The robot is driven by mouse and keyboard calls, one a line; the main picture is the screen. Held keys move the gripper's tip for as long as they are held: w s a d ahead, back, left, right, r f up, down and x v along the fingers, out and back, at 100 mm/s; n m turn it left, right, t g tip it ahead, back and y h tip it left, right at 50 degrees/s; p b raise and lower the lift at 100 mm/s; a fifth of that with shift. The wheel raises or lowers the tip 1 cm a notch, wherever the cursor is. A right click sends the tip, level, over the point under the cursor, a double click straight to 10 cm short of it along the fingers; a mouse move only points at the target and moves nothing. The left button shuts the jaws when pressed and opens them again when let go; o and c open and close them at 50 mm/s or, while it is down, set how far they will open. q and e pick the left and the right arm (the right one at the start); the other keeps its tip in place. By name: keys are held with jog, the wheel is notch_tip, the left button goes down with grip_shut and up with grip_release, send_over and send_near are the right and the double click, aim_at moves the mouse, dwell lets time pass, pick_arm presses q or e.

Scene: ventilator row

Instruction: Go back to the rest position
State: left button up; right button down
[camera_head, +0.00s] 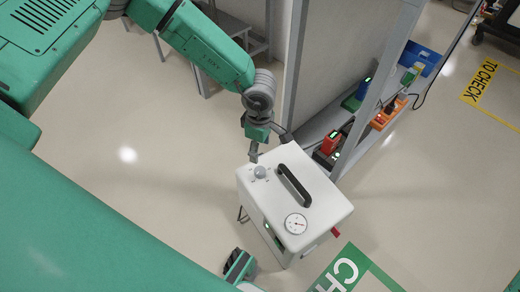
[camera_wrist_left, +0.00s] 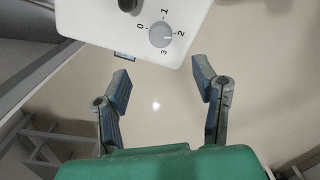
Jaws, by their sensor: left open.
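The white ventilator (camera_head: 325,198) stands in the middle of the head view, with a black handle (camera_head: 294,185), a round gauge (camera_head: 296,223) and a grey knob (camera_head: 260,172) on top. In the left wrist view the knob (camera_wrist_left: 162,35) has a dial numbered 0 to 3, and its mark appears to point toward 2. My left gripper (camera_head: 270,147) is open and empty beside the knob end of the ventilator. In the left wrist view its fingers (camera_wrist_left: 162,77) are apart, with only floor between them. A green and dark part, apparently my right gripper (camera_head: 240,266), shows partly at the bottom.
A grey shelf (camera_head: 345,118) behind the ventilator holds red, orange and blue items with lit spots. A blue bin (camera_head: 420,58) is farther back. Floor markings include a green sign (camera_head: 345,272) and a yellow "TO CHECK" sign (camera_head: 484,80). Floor left of the ventilator is clear.

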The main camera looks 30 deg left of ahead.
dwell(0.3)
pick_arm(q)
jog(key=s+a+f+m+t+y, duration=0.2)
jog(key=s+f+m, duration=0.3)
jog(key=s+m, duration=0.45)
jog(key=s+a+r+m+g+h, duration=0.1)
jog(key=s+a+r+m, duration=0.1)
jog(key=s+m, duration=0.45)
jog(key=s+a+r+m+h, duration=0.1)
jog(key=s+a+r+m, duration=0.15)
jog(key=s, duration=0.75)
notch_tip(320, 180, up, 14)
jog(key=d+p, duration=0.1)
jog(key=p, duration=1.4)
jog(key=shift+w+m+p, duration=0.25)
jog(key=shift+m+p, duration=0.05)
jog(key=shift+m, duration=0.05)
jog(key=shift+f, duration=0.1)
